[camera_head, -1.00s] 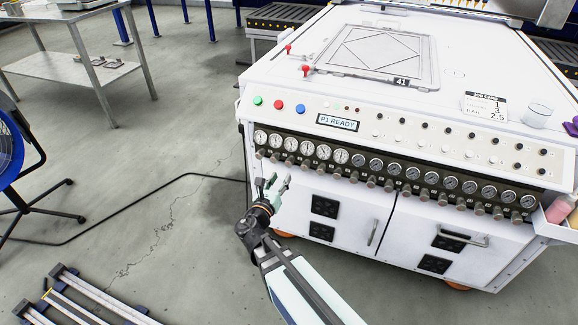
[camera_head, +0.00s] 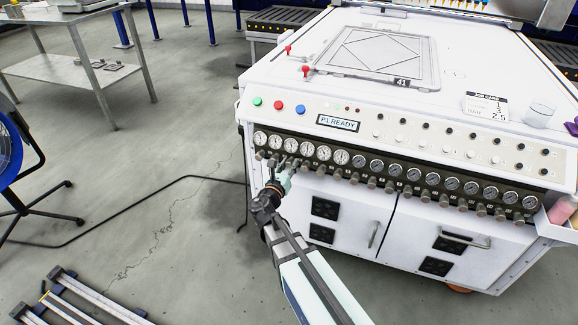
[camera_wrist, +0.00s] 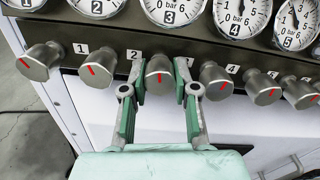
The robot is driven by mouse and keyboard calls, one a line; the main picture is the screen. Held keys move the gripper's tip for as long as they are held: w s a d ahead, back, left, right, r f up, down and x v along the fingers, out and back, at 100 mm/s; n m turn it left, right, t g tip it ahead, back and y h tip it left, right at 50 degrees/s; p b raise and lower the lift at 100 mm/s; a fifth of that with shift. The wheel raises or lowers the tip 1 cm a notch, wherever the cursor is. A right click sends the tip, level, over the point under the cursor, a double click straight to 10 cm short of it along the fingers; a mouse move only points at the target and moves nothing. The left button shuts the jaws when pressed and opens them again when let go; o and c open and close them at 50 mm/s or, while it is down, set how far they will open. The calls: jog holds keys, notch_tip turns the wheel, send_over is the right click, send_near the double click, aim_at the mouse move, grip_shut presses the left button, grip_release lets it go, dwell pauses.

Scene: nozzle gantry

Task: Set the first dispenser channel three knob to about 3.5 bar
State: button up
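The channel three knob (camera_wrist: 160,84) is a grey metal cylinder with a red mark, below the gauge numbered 3 (camera_wrist: 168,12) in the wrist view. The top of that gauge is cut off, and its needle is not readable. My gripper (camera_wrist: 160,66) has one green-padded finger on each side of this knob. The fingers stand apart, with the knob between them; any contact is hard to make out. The knob's own number label is hidden behind the right finger. In the head view my gripper (camera_head: 286,170) is at the left part of the gauge row, below the third gauge (camera_head: 291,145).
Neighbouring knobs two (camera_wrist: 97,74) and four (camera_wrist: 215,82) sit close on either side of my fingers. The white cabinet front (camera_head: 345,205) has vents and handles below the row. A P1 READY display (camera_head: 338,122) and coloured buttons (camera_head: 279,105) are above the gauges.

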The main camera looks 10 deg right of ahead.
grip_shut()
jog(key=shift+f+m+b, duration=0.1)
jog(key=shift+m+b, duration=0.2)
jog(key=shift+b, duration=0.05)
jog(key=m+b, duration=0.3)
jog(key=shift+f+m, duration=0.15)
jog(key=shift+m, duration=0.15)
jog(key=m+b, duration=0.3)
jog(key=shift+a+r+m+b, duration=0.1)
jog(key=shift+r+m+b, duration=0.1)
jog(key=shift+m+b, duration=0.85)
jog(key=shift+m, duration=0.25)
